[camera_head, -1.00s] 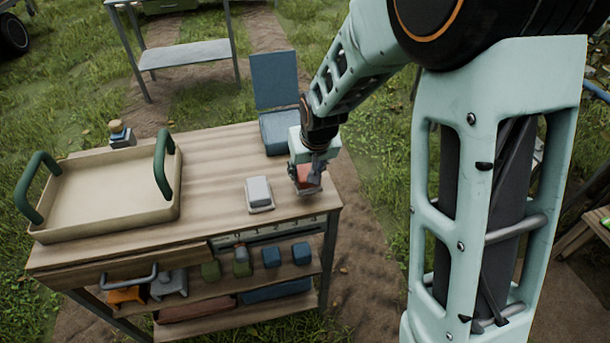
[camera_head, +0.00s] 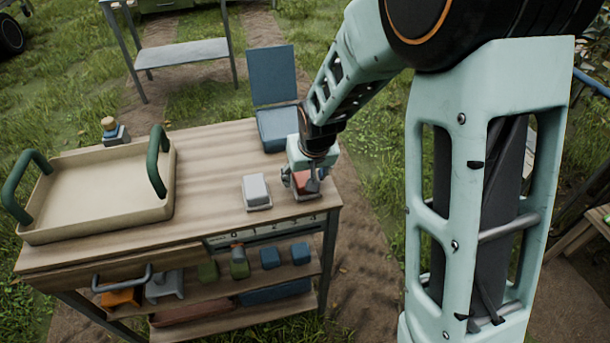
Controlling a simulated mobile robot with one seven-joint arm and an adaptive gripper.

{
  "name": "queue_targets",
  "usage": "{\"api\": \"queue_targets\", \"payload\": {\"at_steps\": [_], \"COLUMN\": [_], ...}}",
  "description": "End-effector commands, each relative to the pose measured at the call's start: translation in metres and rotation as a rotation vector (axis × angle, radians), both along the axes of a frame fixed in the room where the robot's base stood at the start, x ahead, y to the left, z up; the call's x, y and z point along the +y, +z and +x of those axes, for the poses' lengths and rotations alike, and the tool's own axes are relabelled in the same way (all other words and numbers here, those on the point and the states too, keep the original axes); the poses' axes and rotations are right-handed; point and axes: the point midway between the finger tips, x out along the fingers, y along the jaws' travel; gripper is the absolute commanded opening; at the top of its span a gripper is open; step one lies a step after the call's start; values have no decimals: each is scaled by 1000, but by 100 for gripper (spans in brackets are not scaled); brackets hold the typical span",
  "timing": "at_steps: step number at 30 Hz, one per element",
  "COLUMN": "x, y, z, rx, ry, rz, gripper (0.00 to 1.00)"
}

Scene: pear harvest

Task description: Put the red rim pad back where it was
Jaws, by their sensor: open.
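The red rim pad (camera_head: 304,179) is at the right end of the wooden workbench (camera_head: 215,167), near its front corner. It appears to rest on a small pale base (camera_head: 306,196) there. My gripper (camera_head: 305,183) reaches down over the pad from above. Its fingers are open, one on each side of the pad. The gripper body covers the pad's back part, and I cannot tell whether the fingers touch it.
A white block on a pale base (camera_head: 256,189) stands just left of my gripper. An open blue case (camera_head: 277,128) is behind it. A beige tray with green handles (camera_head: 95,190) fills the left side. Several small items sit on the shelf below.

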Motion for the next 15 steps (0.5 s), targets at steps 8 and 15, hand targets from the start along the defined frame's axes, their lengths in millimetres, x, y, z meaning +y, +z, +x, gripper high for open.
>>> {"api": "queue_targets", "payload": {"at_steps": [8,15], "x": [-1,-5], "y": [13,54], "z": [-2,-18], "rx": [-3,-6], "ry": [-1,-1], "rz": [1,2], "gripper": [56,56]}}
